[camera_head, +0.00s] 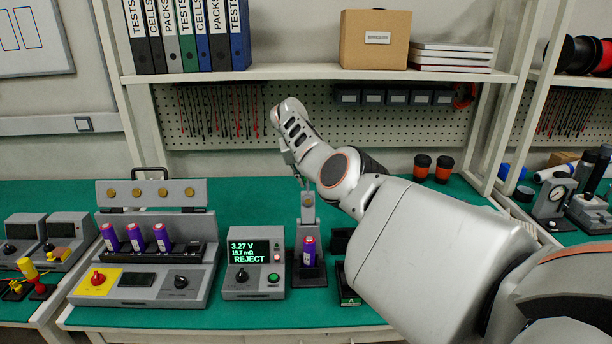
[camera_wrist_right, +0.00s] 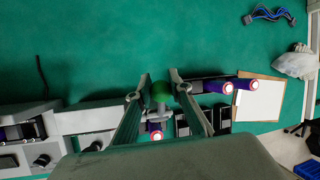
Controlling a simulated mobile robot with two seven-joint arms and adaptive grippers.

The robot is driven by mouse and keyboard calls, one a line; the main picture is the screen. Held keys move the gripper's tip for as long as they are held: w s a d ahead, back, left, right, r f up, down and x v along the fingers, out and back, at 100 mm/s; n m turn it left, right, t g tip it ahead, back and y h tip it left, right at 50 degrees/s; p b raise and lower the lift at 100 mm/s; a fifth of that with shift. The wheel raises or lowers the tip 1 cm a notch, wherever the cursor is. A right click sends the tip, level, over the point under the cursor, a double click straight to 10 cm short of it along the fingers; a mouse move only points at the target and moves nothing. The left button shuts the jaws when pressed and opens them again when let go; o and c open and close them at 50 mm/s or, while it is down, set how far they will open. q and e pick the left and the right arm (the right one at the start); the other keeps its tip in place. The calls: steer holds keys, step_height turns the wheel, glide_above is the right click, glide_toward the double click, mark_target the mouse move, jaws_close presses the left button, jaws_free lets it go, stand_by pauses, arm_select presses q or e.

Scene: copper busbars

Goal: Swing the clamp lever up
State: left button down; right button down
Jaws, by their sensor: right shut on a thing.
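The same cell shows below the fingers in the right wrist view (camera_wrist_right: 156,134). My right gripper (camera_head: 298,172) is above the top of the stand. The lever's arm is mostly hidden behind the gripper and fingers. My left gripper is not in view.
The tester (camera_head: 254,274) reads REJECT. A rack with three purple cells (camera_head: 137,239) stands left of it. Dark bins (camera_head: 345,284) stand right of the clamp. A shelf (camera_head: 290,73) with binders and a box hangs above. The green mat (camera_wrist_right: 90,45) behind is largely clear.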

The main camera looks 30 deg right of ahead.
steer(key=c, duration=1.8)
jaws_free()
steer(key=shift+s, duration=0.1)
steer(key=v, duration=1.2)
steer(key=shift+f, duration=0.1)
